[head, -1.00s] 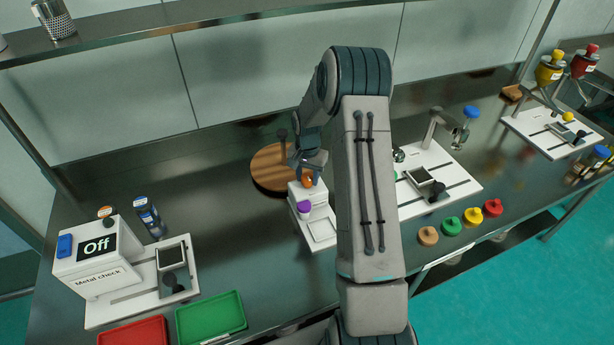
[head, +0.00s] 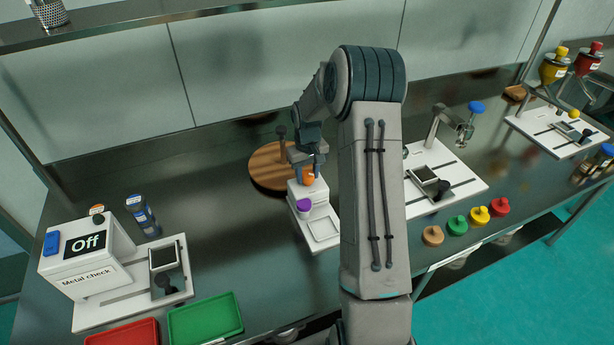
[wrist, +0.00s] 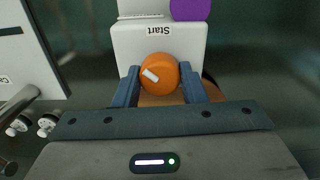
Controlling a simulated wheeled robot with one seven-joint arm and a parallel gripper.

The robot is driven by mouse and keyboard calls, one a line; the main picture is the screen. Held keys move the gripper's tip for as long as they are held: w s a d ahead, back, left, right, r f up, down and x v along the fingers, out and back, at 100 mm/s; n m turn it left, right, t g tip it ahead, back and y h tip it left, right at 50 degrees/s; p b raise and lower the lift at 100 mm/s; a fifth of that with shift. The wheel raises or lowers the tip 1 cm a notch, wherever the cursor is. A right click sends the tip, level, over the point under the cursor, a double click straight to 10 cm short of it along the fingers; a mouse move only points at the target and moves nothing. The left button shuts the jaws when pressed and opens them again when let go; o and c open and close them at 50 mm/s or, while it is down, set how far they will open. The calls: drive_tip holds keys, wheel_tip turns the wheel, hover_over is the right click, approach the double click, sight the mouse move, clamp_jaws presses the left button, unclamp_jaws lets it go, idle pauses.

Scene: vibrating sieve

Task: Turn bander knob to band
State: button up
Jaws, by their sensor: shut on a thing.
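The bander is a small white machine (head: 319,222) in the middle of the bench, with an orange knob (head: 308,178) and a purple knob (head: 304,205). In the wrist view the orange knob (wrist: 159,73) has a white pointer mark turned to the upper left. The word "Start" shows on the white housing (wrist: 187,40) beyond it. The purple knob (wrist: 190,9) is cut off at the top edge. My gripper (wrist: 158,82) is shut on the orange knob, one blue finger on each side. In the head view my gripper (head: 306,160) comes down on it from behind.
A round wooden board (head: 265,168) lies behind the bander. The metal check box (head: 85,250) reading "Off" stands at left, near a red tray (head: 122,334) and a green tray (head: 205,320). Several coloured lidded pieces (head: 457,226) and another white station (head: 470,178) are at right.

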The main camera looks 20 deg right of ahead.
sight(307, 174)
drive_tip(key=n+b, duration=0.1)
drive_tip(key=n, duration=0.8)
drive_tip(key=shift+r+n, duration=0.1)
drive_tip(key=shift+n, duration=0.3)
drive_tip(key=shift+n+p, duration=0.3)
drive_tip(key=shift+n, duration=1.3)
drive_tip(key=o, duration=1)
wheel_tip(307, 174, up, 14)
drive_tip(key=shift+f+b, duration=0.1)
drive_tip(key=shift+b, duration=0.55)
